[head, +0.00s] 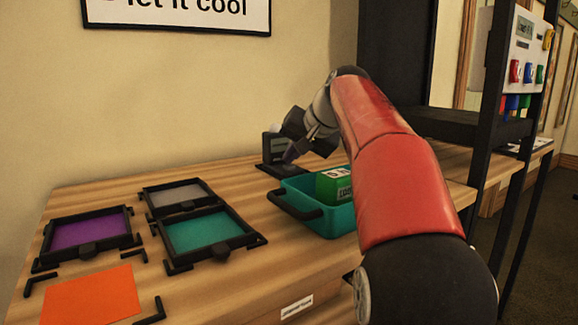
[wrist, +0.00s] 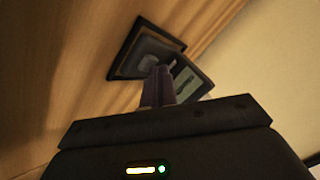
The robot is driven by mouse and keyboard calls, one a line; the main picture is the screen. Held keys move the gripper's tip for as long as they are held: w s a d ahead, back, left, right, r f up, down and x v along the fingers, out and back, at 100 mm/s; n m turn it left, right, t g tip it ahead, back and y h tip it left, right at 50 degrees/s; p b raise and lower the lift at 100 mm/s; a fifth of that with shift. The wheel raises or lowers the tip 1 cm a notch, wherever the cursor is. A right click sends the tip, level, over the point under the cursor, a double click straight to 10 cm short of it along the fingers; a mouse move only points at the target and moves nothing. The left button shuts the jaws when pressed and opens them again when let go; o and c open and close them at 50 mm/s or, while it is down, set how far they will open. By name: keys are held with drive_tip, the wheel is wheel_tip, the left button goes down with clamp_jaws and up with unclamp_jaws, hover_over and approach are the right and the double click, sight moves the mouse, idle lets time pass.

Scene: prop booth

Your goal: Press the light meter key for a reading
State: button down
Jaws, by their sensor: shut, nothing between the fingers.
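The light meter (head: 275,146) is a small dark device with a pale grey display, standing on a dark base on the wooden table near the wall. In the wrist view its square dark base (wrist: 122,60) and its upright, tilted-looking display part (wrist: 187,82) show just beyond the fingertips. A small pale patch on the base, perhaps the key, lies right at the fingertips. My gripper (head: 290,156) is shut and empty, pointing down beside the meter's front. In the wrist view its purple-grey fingers (wrist: 160,84) are together and overlap the meter. I cannot tell whether they touch it.
A teal tray (head: 292,205) holding a green box (head: 327,187) stands just in front of the meter, below my arm. Black frames with purple (head: 90,232), grey and teal panels lie left, with an orange sheet (head: 92,297). A black rack stands at right.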

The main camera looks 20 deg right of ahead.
sight(292, 170)
drive_tip(key=shift+f, duration=0.15)
idle(0.3)
drive_tip(key=shift+r+p, duration=0.85)
wheel_tip(292, 170, up, 5)
drive_tip(key=p, duration=0.5)
idle(0.5)
